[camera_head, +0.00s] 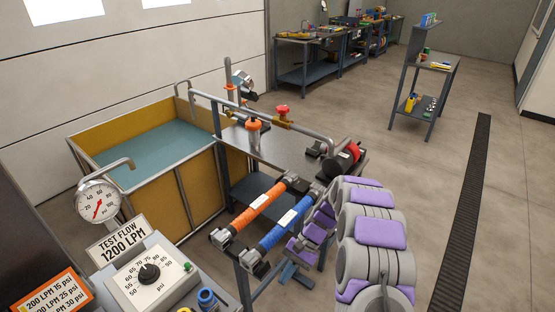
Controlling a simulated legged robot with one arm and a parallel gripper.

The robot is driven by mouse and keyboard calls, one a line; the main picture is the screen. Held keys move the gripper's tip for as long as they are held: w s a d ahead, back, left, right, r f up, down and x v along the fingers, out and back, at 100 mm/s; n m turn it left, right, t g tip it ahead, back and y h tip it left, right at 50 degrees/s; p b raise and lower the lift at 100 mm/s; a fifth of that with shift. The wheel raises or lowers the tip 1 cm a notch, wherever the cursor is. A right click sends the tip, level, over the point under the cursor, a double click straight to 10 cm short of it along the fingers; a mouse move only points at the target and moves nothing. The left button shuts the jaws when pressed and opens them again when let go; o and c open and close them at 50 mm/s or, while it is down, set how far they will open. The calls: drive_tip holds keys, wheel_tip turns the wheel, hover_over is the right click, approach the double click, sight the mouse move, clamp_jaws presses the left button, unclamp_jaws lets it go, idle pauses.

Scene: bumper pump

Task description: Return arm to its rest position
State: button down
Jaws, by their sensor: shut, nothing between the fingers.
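My grey and purple arm (375,245) rises at the lower right and folds over, its far links pointing down. My gripper (290,277) is at the end of these links, low beside the front of the metal pump bench (285,152). It looks shut and holds nothing, though it is small and partly hidden by my arm. It is just below and right of the blue hose roll (284,228) and apart from the dial panel (155,275).
An orange hose roll (262,204) lies beside the blue one. A yellow-walled water tank (195,192) stands left of the bench. A pressure gauge (97,203) is at the left. A grey shelf cart (430,75) stands back right. The floor (440,185) right of my arm is clear.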

drive_tip(key=s+d+r+n+t+h, duration=0.1)
drive_tip(key=s+d+r+n+h, duration=0.1)
drive_tip(key=s+r, duration=0.65)
drive_tip(key=s+d+r+n+t+h, duration=0.1)
drive_tip(key=s+r, duration=0.4)
drive_tip(key=r, duration=0.6)
drive_tip(key=s+d+r+n+t+h, duration=0.1)
drive_tip(key=s+d, duration=0.3)
drive_tip(key=s, duration=0.5)
drive_tip(key=s+d+r+t+h, duration=0.1)
drive_tip(key=s+d+r, duration=0.3)
drive_tip(key=s, duration=0.5)
drive_tip(key=shift+s+n+t+h, duration=0.3)
drive_tip(key=shift+s+n+h, duration=0.1)
drive_tip(key=shift+h, duration=0.5)
